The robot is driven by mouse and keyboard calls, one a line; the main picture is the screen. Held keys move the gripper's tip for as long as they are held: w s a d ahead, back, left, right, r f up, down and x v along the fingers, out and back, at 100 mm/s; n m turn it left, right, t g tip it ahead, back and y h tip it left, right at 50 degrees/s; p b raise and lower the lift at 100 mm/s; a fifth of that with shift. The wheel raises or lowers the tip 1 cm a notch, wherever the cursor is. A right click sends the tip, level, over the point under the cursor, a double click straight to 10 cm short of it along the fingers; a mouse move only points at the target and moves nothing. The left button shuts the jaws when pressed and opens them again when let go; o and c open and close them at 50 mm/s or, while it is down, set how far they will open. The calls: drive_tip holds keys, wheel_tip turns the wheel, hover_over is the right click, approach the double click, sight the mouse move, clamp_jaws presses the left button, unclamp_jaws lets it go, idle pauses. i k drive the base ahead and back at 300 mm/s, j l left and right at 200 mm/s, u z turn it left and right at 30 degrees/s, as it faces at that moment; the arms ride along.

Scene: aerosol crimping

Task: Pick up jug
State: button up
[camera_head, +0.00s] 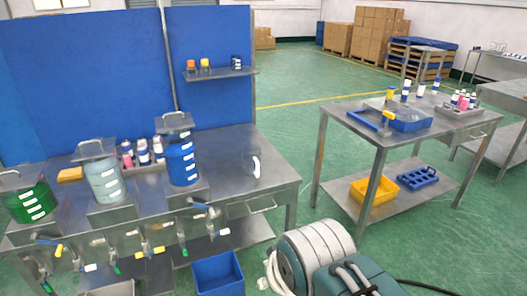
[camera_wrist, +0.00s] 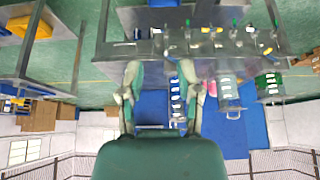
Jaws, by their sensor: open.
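A grey, see-through jug (camera_head: 250,164) with a white handle stands upright on the right part of the left steel bench (camera_head: 225,176). I cannot make it out clearly in the wrist view. My gripper (camera_wrist: 160,72) shows in the wrist view with its two fingers spread and nothing between them. The wrist picture is upside down, with the bench edge across its top. The gripper appears apart from the bench. In the head view my folded arm fills the bottom middle, and the fingers cannot be made out there.
Left of the jug stand a blue-filled vessel (camera_head: 182,160), a clear vessel (camera_head: 105,180) and a green-filled vessel (camera_head: 30,201). Valves line the bench front above a blue bin (camera_head: 217,274). A second steel table (camera_head: 345,112) holds trays and bottles. Green floor lies open between them.

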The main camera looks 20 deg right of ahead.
sight(254, 165)
drive_tip(key=i+l, duration=0.25)
drive_tip(key=l, duration=0.15)
drive_tip(key=i+l, duration=0.55)
drive_tip(key=l, duration=0.25)
drive_tip(key=i+l+u, duration=0.1)
drive_tip(key=i+l, duration=0.45)
drive_tip(key=l, duration=0.3)
drive_tip(key=i+l, duration=0.15)
drive_tip(key=i, duration=0.15)
drive_tip(key=i+l, duration=0.15)
drive_tip(key=i, duration=0.2)
